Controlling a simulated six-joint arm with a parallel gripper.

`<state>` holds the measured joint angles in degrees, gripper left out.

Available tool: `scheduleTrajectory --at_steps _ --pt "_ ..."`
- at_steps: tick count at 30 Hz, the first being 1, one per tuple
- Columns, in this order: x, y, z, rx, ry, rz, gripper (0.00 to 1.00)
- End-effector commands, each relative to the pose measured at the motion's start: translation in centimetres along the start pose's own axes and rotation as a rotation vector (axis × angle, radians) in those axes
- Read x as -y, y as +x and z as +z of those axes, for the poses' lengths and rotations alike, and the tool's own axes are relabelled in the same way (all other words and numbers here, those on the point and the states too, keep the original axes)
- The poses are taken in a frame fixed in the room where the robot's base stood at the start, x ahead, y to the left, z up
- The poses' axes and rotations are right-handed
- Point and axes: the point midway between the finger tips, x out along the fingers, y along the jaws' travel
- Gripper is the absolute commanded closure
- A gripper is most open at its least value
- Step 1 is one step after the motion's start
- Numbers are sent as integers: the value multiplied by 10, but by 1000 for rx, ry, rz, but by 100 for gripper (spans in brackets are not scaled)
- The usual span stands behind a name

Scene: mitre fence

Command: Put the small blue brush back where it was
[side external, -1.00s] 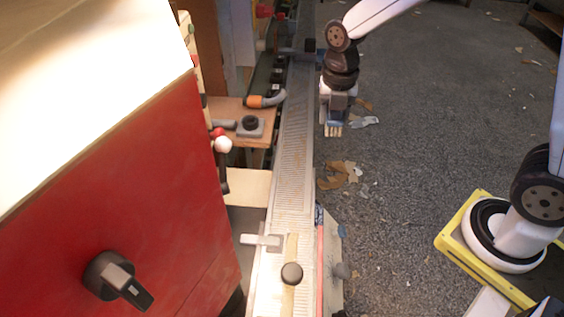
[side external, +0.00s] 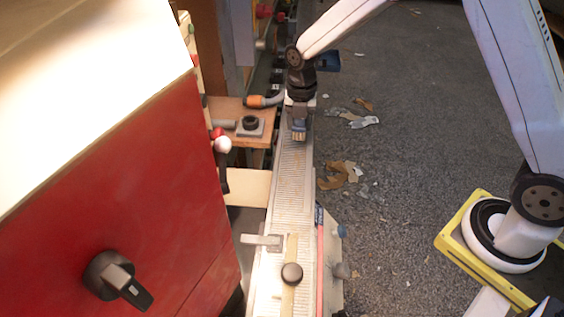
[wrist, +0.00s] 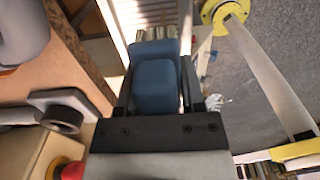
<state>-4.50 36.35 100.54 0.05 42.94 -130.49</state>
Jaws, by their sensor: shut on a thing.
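The small blue brush (side external: 299,126) is held in my gripper (side external: 299,116), with its pale bristles pointing down. It hangs over the far half of the long ribbed rail (side external: 291,185); whether the bristles touch the rail I cannot tell. In the wrist view, the brush's blue body (wrist: 156,86) sits between the two dark fingers of my gripper (wrist: 158,75), and the bristle tufts show beyond it. A dark blue box-like thing (side external: 328,61) is beside the rail's far end, partly hidden by my wrist.
A red machine cabinet (side external: 130,190) with a black knob fills the left. A wooden shelf (side external: 235,112) holds a black ring on a grey block. A round dark knob (side external: 291,273) stands on the near rail. Scraps (side external: 340,175) lie on the open grey floor at right.

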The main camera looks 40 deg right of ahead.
Motion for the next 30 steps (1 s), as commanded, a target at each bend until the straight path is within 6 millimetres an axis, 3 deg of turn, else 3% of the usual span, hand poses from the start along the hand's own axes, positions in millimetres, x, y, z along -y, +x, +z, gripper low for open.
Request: scheduleTrajectory --at_steps 11,21,30 --pt "-4 6 4 0 0 0 100" --pt "-5 37 4 0 0 0 100" --pt "-5 38 5 1 0 0 100"
